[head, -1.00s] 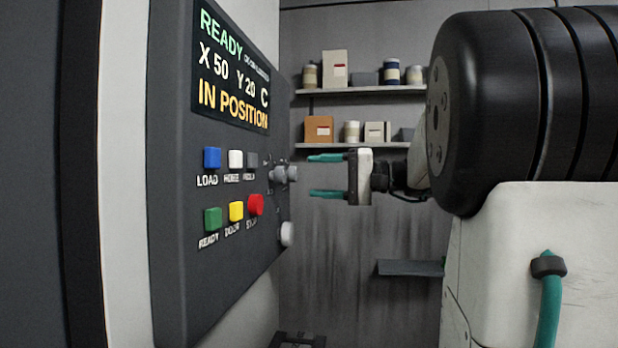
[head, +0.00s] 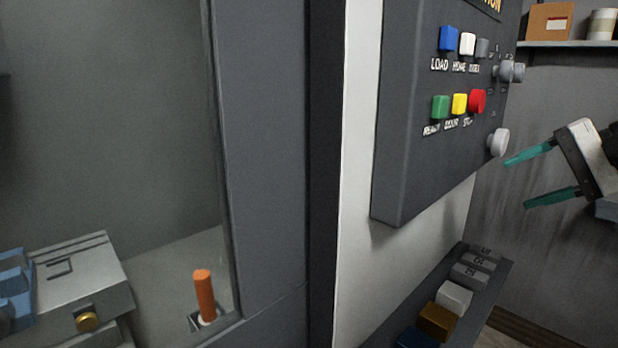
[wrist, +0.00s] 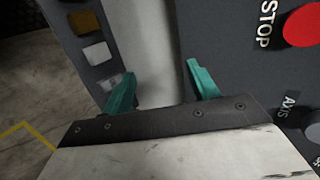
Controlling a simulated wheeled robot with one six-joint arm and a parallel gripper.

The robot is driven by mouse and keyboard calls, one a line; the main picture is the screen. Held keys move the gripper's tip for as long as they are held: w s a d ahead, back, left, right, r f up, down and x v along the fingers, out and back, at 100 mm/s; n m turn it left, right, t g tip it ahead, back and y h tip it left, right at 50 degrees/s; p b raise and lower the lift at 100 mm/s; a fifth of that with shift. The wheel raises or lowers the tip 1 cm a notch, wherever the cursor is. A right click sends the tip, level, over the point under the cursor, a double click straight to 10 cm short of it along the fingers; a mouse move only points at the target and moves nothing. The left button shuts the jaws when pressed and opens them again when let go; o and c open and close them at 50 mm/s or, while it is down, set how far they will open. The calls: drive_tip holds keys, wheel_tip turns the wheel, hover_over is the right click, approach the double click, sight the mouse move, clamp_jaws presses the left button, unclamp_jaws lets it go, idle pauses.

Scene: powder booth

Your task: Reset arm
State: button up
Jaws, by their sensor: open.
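My gripper (head: 541,176) is at the right of the head view, to the right of the control panel (head: 405,150). Its two teal fingers are spread apart with nothing between them, and they point left toward the panel. In the wrist view my gripper (wrist: 161,90) is also open and empty. The panel's red STOP button (wrist: 301,28) and a grey knob partly labelled AXIS (wrist: 313,130) show at the right there. No contact between the fingers and the panel is visible.
A lower ledge (head: 492,295) with several coloured blocks lies below the panel. An orange cylinder (head: 204,296) stands inside the booth opening, near a grey fixture (head: 80,285) with a brass knob. A shelf (head: 570,43) with containers is at the back right.

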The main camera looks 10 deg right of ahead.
drive_tip(key=s+a+f+n+g+h, duration=0.6)
drive_tip(key=s+a+f+n, duration=0.3)
drive_tip(key=s+a+f, duration=0.5)
drive_tip(key=s+h, duration=0.1)
drive_tip(key=s, duration=0.1)
drive_tip(key=shift+s+a+n+h, duration=0.3)
drive_tip(key=shift+s+a, duration=0.1)
